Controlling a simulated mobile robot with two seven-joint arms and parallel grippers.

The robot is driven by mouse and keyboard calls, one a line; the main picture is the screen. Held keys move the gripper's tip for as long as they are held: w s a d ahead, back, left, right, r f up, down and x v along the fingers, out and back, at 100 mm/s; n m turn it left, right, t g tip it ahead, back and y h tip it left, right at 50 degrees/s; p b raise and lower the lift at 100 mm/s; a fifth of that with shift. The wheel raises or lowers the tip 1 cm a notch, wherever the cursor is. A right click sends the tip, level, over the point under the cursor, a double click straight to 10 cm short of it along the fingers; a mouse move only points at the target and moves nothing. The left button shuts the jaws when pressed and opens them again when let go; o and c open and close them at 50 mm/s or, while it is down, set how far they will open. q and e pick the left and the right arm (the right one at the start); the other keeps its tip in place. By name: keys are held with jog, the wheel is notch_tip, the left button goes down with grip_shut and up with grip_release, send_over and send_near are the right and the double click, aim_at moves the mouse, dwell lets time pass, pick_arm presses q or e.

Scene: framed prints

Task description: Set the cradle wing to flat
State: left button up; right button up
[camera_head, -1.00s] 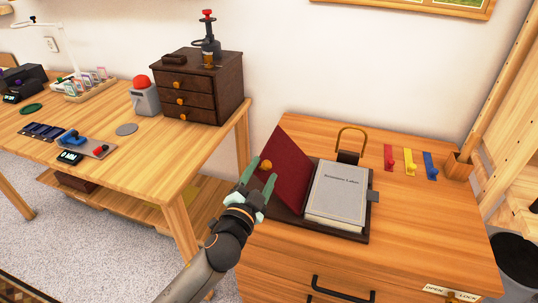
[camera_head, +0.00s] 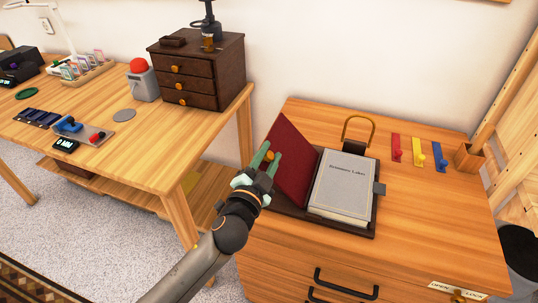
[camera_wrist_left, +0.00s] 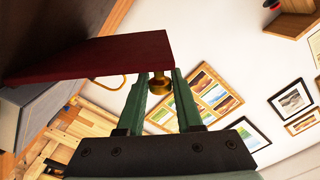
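The cradle wing is a dark red panel (camera_head: 296,162) on the left side of the book cradle (camera_head: 327,226). It is raised and leans out to the left, not flat. A brass knob (camera_wrist_left: 160,82) sticks out of its outer face. My left gripper (camera_head: 270,156) is at this knob, with one green finger on each side of it. In the left wrist view, the knob sits between the fingertips (camera_wrist_left: 163,78); whether they press on it is not clear. A grey book (camera_head: 342,187) lies in the cradle beside the wing. My right gripper is not in view.
A brass loop (camera_head: 358,130) stands behind the book. Red, yellow and blue tags (camera_head: 419,153) lie at the right back of the cabinet top. A second table (camera_head: 150,145) with a dark drawer box (camera_head: 200,72) stands to the left, across a gap.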

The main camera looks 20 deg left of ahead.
pick_arm(q)
grip_shut()
dwell(1.0)
